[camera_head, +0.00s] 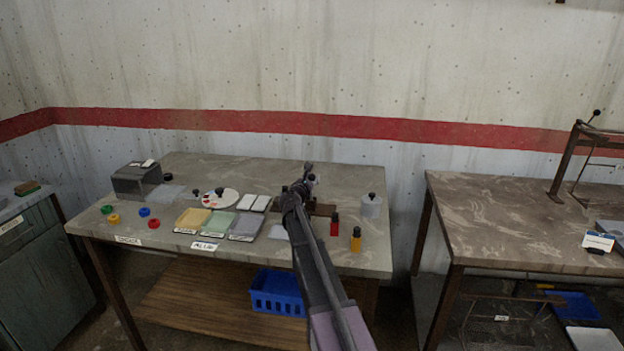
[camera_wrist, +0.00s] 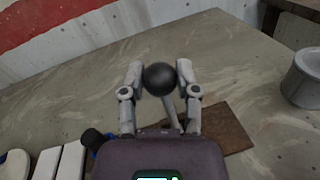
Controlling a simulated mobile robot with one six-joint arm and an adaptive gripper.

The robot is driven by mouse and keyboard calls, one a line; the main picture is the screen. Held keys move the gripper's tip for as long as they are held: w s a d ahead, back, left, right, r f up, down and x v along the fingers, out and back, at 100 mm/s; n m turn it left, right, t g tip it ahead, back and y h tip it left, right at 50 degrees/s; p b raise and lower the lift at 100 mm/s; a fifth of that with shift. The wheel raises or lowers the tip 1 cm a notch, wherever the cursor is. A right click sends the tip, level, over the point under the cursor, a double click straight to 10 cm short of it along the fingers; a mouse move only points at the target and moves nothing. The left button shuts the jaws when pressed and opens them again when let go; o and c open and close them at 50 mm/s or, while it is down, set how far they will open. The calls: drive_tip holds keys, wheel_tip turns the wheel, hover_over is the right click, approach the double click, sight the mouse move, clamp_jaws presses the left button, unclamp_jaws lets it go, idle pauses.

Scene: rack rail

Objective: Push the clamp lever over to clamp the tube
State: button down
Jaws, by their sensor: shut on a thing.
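My gripper (camera_wrist: 159,72) is shut on the round black knob (camera_wrist: 160,80) of the clamp lever, with one grey finger on each side of the ball. The lever's pale rod (camera_wrist: 171,112) runs down from the knob between the fingers. A brown base plate (camera_wrist: 228,127) lies on the table below and to the right of the fingers. In the head view my gripper (camera_head: 307,177) is over the right part of the table, and my arm hides most of the clamp. The brown plate (camera_head: 322,209) shows just beside it. I cannot make out the tube.
On the table (camera_head: 365,258), a red bottle (camera_head: 335,225), an orange bottle (camera_head: 356,240) and a grey lidded jar (camera_head: 371,206) stand right of my arm. Coloured trays (camera_head: 218,223) and white blocks lie left. The table's far edge is mostly clear.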

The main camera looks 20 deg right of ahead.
drive_tip(key=shift+s+d+f+m+g+y+b, duration=0.1)
drive_tip(key=shift+s+d+f+m+y+b, duration=0.2)
drive_tip(key=shift+s+d+f+m, duration=0.75)
drive_tip(key=shift+s+d+f+m+g+y+b, duration=0.1)
drive_tip(key=shift+s+d+f+m+y, duration=0.3)
drive_tip(key=shift+d+m, duration=1.25)
drive_tip(key=shift+s+d+f+m+g+y+b, duration=0.15)
drive_tip(key=shift+s+d+f+m+y, duration=0.35)
drive_tip(key=shift+m, duration=1.6)
drive_tip(key=shift+s+d, duration=0.1)
drive_tip(key=shift+s, duration=0.05)
drive_tip(key=shift+c, duration=1.7)
unclamp_jaws()
